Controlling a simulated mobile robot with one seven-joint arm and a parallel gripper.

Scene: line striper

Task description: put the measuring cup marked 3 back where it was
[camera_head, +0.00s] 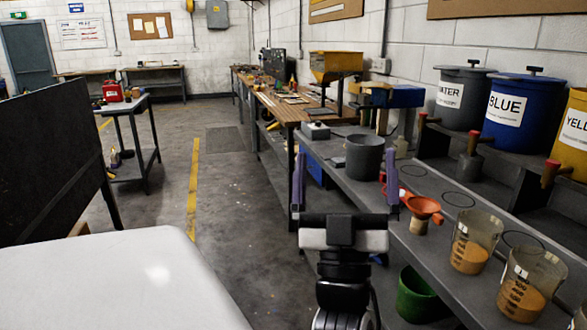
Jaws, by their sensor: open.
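Two clear measuring cups with orange-brown contents stand on the right bench, a farther one (473,242) and a nearer one (530,283). Both carry dark graduation marks, but I cannot read a 3 on either. Outlined circles (458,199) are drawn on the bench top; several show empty, and one (522,240) lies behind the cups. My gripper (345,158) is open, its two purple fingers spread wide at the bench's left edge. It holds nothing visible and is left of the cups, apart from them.
Lidded drums, one marked BLUE (515,112), stand on a raised shelf behind. A green bucket (416,297) is below. The floor aisle (240,215) to the left is clear.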

